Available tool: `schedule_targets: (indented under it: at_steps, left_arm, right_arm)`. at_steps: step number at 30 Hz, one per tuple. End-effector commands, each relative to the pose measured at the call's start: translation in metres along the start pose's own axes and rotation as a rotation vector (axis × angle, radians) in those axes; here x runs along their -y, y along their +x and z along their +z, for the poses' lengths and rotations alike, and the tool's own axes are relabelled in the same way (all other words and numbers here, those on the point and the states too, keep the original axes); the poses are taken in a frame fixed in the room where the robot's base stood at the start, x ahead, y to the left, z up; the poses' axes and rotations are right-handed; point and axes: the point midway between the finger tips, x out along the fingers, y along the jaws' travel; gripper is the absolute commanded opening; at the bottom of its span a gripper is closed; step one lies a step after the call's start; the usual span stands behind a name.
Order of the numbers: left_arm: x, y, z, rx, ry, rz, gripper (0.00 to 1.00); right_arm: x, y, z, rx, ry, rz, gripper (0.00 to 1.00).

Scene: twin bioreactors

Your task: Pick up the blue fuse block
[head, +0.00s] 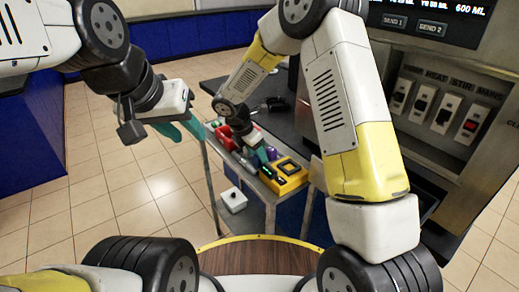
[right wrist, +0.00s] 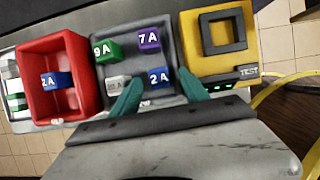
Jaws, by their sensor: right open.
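In the right wrist view a blue fuse block (right wrist: 159,77) marked 2A sits in the grey bin (right wrist: 122,39), beside a purple block (right wrist: 149,39), a green block (right wrist: 107,50) and a pale grey block (right wrist: 117,86). Another blue block (right wrist: 53,81) marked 2A lies in the red bin (right wrist: 62,48) to the left. My right gripper (right wrist: 160,92) is open, its teal fingers over the grey bin on either side of the nearer blue block; I cannot tell their height above it. My left gripper (head: 182,128) is open and empty, away from the bins.
A yellow tester (right wrist: 221,56) with a square black frame and a TEST label stands right of the grey bin; a yellow cable runs beside it. In the head view a white box (head: 233,200) lies below the bench. A control cabinet (head: 440,105) stands at the right.

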Motion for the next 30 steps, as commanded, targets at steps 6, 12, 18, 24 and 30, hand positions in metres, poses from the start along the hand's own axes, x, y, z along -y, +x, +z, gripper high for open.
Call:
schedule_targets:
  at_steps: [6, 12, 18, 24, 30]
  left_arm:
    - [0.0000, 0.0000, 0.0000, 0.000, 0.000, 0.000, 0.36]
    - [0.0000, 0.0000, 0.0000, 0.000, 0.000, 0.000, 0.36]
    - [0.0000, 0.0000, 0.0000, 0.000, 0.000, 0.000, 0.36]
    - [0.0000, 0.0000, 0.0000, 0.000, 0.000, 0.000, 0.36]
    - [0.0000, 0.0000, 0.0000, 0.000, 0.000, 0.000, 0.36]
  right_arm:
    - [-0.0001, 0.0135, 0.0004, 0.000, 0.002, 0.001, 0.53]
    - [-0.0001, 0.0131, 0.0003, 0.000, 0.002, 0.001, 0.33]
    - [-0.0002, 0.0129, 0.0002, 0.000, 0.002, 0.001, 0.00]
    - [-0.0002, 0.0128, 0.0003, 0.000, 0.002, 0.002, 0.00]
    - [-0.0006, 0.0079, 0.0024, 0.000, 0.003, 0.003, 0.00]
